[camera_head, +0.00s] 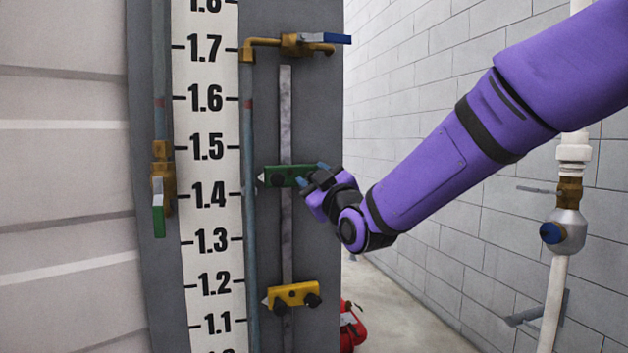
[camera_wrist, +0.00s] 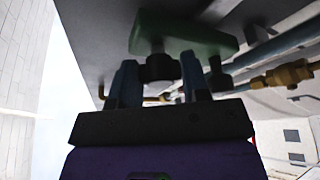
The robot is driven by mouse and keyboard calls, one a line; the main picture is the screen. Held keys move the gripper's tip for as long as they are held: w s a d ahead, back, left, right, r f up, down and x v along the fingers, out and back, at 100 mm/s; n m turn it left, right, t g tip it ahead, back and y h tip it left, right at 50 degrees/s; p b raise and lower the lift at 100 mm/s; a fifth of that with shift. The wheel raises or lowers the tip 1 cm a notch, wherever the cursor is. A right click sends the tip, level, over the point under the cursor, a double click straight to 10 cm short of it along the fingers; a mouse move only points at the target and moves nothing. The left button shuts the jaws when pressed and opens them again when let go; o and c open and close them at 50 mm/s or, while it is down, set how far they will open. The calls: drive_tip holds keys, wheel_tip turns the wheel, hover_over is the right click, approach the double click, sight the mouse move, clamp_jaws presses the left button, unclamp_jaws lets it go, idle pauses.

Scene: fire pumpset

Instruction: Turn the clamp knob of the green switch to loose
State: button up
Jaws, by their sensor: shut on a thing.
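The green switch (camera_head: 279,176) is a green block with a pointed left end, mounted on the grey vertical rail beside the scale near 1.4. My gripper (camera_head: 316,174) is at its right end and covers the part there. In the wrist view the green switch (camera_wrist: 190,38) shows two dark knobs underneath. One knob (camera_wrist: 160,68) lies between the blue fingers of my gripper (camera_wrist: 160,78), which are shut on it. The other knob (camera_wrist: 219,74) is just outside the right finger. The knob's turn position is too dark to tell.
A yellow switch (camera_head: 291,295) with two dark knobs is lower on the rail. A blue-handled valve (camera_head: 315,41) is above, and a green-handled valve (camera_head: 159,200) is at left. A white pipe with a valve (camera_head: 566,232) stands by the right wall. A red object (camera_head: 351,328) is on the floor.

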drive_tip(key=n+g, duration=0.1)
drive_tip(key=n, duration=0.2)
drive_tip(key=n+g+y, duration=0.1)
drive_tip(key=n, duration=0.3)
drive_tip(key=shift+g, duration=0.3)
drive_tip(key=n+g, duration=0.2)
drive_tip(key=n, duration=0.3)
drive_tip(key=shift+r+n, duration=0.15)
drive_tip(key=shift+n, duration=0.25)
drive_tip(key=o, duration=0.9)
drive_tip(key=shift+d, duration=0.1)
drive_tip(key=v, duration=1)
drive_tip(key=shift+s+d+r, duration=0.15)
drive_tip(key=shift+s+r, duration=0.05)
drive_tip(key=shift+s, duration=0.15)
